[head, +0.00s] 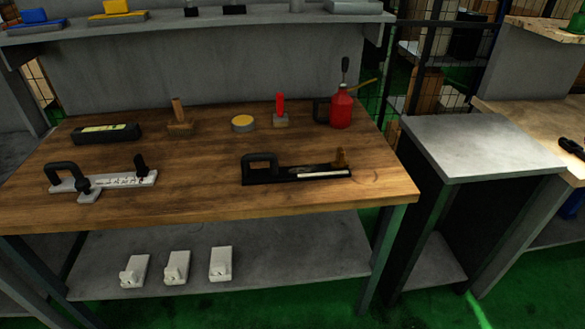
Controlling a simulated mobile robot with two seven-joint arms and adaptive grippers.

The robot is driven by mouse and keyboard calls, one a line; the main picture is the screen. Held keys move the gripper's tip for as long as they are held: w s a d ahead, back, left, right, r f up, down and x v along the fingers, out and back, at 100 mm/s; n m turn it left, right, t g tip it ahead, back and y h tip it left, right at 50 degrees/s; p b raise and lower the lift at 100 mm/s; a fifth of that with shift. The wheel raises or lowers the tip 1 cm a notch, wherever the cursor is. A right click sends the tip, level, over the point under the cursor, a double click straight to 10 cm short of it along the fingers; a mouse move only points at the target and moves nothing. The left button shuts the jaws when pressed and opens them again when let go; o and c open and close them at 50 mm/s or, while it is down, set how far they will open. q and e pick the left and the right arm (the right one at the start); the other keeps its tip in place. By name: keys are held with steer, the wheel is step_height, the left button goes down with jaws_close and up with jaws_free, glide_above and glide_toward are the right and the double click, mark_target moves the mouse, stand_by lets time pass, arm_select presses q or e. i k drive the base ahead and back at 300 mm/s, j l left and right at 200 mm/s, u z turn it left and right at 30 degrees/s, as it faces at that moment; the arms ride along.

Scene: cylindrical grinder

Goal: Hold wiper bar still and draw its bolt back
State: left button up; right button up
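A black bar (280,176) lies at the front right of the wooden bench top. It has a black loop handle at its left end, a light strip along its front and a small brass-coloured knob (340,157) standing at its right end. A grey bar (118,181) lies at the front left, with a black loop handle, a dark upright knob and a pale block at its front. The frames do not label which is the wiper bar, and the bolt is too small to make out surely. Neither gripper is in view.
Behind the bars stand a black case (105,134), a wooden-handled tool (179,119), a round tin (243,123), a red-handled tool (280,112) and a red oil can (342,108). A grey cabinet (480,146) stands right of the bench (215,208). The bench middle is clear.

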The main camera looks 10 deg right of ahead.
mark_target(340, 163)
steer(key=i+l, duration=0.55)
steer(key=i, duration=0.2)
